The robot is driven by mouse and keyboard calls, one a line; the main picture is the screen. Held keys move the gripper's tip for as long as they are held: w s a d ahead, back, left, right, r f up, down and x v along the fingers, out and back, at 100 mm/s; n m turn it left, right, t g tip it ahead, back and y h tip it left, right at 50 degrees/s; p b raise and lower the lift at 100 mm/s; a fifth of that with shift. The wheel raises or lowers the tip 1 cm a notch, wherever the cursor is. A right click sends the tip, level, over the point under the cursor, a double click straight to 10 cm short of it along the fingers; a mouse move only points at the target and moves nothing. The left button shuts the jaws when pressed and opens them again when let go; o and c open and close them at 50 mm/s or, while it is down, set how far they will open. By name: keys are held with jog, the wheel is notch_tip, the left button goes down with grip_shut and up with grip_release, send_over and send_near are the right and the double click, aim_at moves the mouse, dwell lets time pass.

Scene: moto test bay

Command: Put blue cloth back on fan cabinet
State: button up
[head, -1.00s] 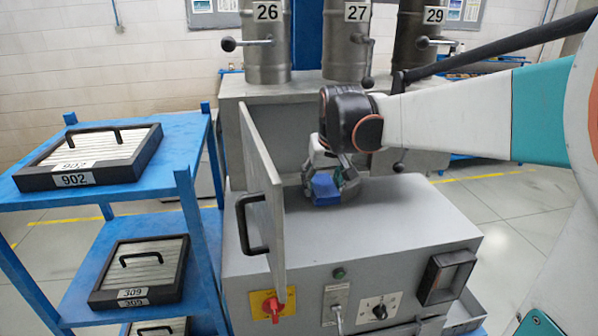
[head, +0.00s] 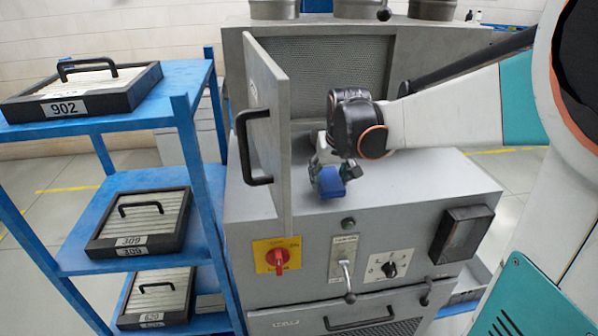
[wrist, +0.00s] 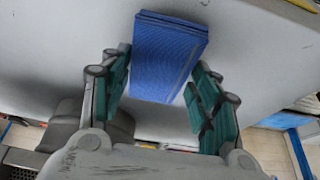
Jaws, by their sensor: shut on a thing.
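The blue cloth (head: 332,184) is a small folded block held in my gripper (head: 328,176). In the wrist view the cloth (wrist: 168,58) sits between the two teal finger pads of my gripper (wrist: 163,85), and its far end sticks out past them. The grey fan cabinet (head: 425,182) has a flat top, and the cloth is over that top near its front edge. I cannot tell whether the cloth touches the top.
An open grey door panel (head: 268,140) stands upright left of my gripper, its black handle facing left. A blue rack (head: 180,150) with framed filters (head: 135,222) is at the left. A red switch (head: 279,262) and dial are on the cabinet front. The top's right side is clear.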

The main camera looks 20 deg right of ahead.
jog(key=shift+f+b, duration=0.45)
jog(key=shift+f, duration=0.75)
jog(key=shift+f, duration=0.15)
jog(key=o, duration=0.9)
jog(key=shift+o, duration=0.2)
